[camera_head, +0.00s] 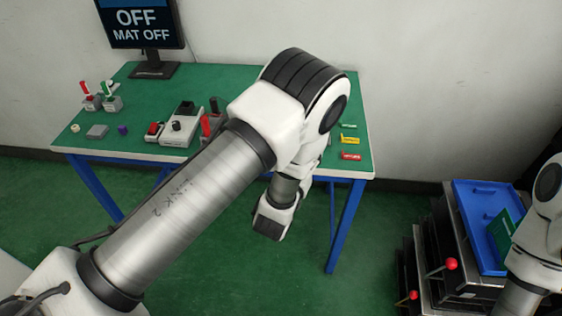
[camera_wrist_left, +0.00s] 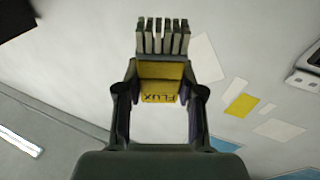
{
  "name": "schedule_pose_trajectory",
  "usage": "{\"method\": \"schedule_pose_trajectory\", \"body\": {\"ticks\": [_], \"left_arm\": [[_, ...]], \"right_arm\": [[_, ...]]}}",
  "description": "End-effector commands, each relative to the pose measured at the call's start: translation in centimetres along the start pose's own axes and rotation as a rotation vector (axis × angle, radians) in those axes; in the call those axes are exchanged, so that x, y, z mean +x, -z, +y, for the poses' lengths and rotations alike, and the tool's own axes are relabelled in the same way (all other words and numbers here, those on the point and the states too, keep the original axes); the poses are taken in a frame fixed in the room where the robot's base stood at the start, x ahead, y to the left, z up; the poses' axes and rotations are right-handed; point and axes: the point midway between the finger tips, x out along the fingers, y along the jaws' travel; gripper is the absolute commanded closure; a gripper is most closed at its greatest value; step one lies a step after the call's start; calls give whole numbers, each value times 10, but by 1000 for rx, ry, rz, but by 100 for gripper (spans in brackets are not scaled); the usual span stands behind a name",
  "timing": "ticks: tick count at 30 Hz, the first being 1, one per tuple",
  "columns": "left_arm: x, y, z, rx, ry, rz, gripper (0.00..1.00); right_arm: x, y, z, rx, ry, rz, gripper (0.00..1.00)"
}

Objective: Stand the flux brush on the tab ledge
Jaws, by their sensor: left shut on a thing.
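In the left wrist view my left gripper (camera_wrist_left: 160,82) is shut on the flux brush (camera_wrist_left: 158,95), a yellow block with upside-down black FLUX lettering. Pale and grey strips stick out beyond the block between the fingertips. In the head view my left arm crosses the middle, and its wrist hangs by the table's front right; the brush and fingers are hidden there. Green (camera_head: 347,126), yellow (camera_head: 350,140) and red (camera_head: 351,155) tabs sit at the table's right end. Which surface is the tab ledge I cannot tell. My right gripper is out of view.
The green table (camera_head: 100,143) carries lever fixtures (camera_head: 182,125) and small blocks, partly behind my arm. A monitor (camera_head: 145,30) reading OFF, MAT OFF stands at the back left. A blue tray (camera_head: 478,200) sits on dark units with red-knobbed levers at right.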

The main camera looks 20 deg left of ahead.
Motion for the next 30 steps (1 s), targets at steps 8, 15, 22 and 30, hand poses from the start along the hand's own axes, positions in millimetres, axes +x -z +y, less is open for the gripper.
{"method": "schedule_pose_trajectory", "body": {"ticks": [8, 15, 22, 30], "left_arm": [[-16, -41, 31, 21, -76, 77, 100], [-1, -51, 19, 25, -76, 83, 100], [38, -50, -13, 18, -68, 82, 100], [97, -59, -58, 21, -72, 81, 100]], "right_arm": [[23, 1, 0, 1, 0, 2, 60], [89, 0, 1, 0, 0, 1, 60], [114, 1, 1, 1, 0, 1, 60], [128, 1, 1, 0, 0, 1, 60]]}}
